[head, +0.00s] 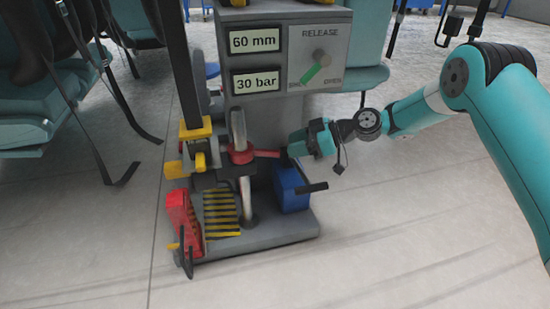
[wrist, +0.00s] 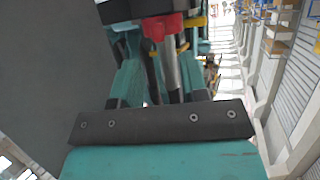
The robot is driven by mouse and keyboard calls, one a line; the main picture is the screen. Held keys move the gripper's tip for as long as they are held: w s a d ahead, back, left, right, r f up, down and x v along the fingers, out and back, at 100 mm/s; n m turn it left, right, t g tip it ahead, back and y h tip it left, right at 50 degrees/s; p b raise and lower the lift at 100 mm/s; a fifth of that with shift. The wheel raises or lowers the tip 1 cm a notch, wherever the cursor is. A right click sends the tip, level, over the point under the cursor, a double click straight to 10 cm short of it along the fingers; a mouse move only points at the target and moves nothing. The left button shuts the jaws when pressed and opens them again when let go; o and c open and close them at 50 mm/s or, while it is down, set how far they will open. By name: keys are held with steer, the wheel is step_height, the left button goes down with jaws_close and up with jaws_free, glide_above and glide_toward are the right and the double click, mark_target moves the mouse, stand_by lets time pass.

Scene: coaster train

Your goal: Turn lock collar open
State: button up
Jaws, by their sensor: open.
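The lock collar is a red ring (head: 240,154) around an upright metal rod on the grey machine, with a red lever (head: 267,153) pointing right. My gripper (head: 291,148) is at the lever's outer end, reaching in from the right. In the wrist view my open gripper (wrist: 160,62) has a teal finger on each side. The red collar part (wrist: 163,27) shows beyond and between them, with the metal rod (wrist: 171,70) below it. I cannot tell whether a finger touches the lever.
A panel (head: 318,58) above has a RELEASE dial, beside 60 mm and 30 bar displays. A red pedal (head: 183,222) and striped plate (head: 221,213) sit on the base. The floor at right is clear.

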mark_target(274, 150)
steer(key=b+x, duration=0.1)
steer(key=x, duration=0.4)
steer(key=shift+d+f+b, duration=0.1)
steer(key=shift+b, duration=0.3)
steer(key=shift+a+f, duration=0.1)
steer(key=shift+a, duration=0.55)
jaws_close()
